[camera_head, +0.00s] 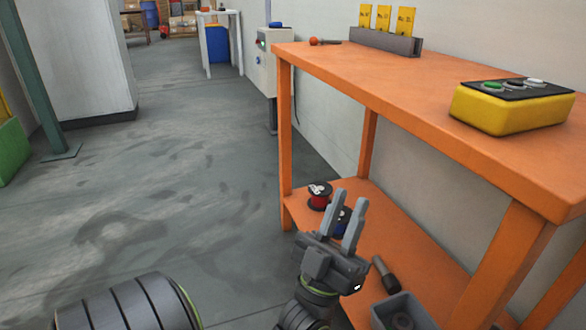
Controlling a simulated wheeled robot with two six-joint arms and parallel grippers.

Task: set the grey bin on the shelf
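The grey bin (411,303) is at the bottom edge of the view, over the orange lower shelf (395,236) of the bench. It is partly cut off by the frame and holds some small dark contents. It appears to rest on the shelf, but its base is hidden. My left gripper (348,200) is to the left of the bin and farther up the picture, pointing away from me. Its two grey fingers are apart with nothing seen held between them. It partly covers the shelf's left edge. My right gripper is not in view.
A red spool (319,196) and a blue spool (341,222) stand on the lower shelf near my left fingers. A dark cylinder (385,274) lies beside the bin. The orange bench top (430,105) overhangs the shelf and carries a yellow button box (511,106).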

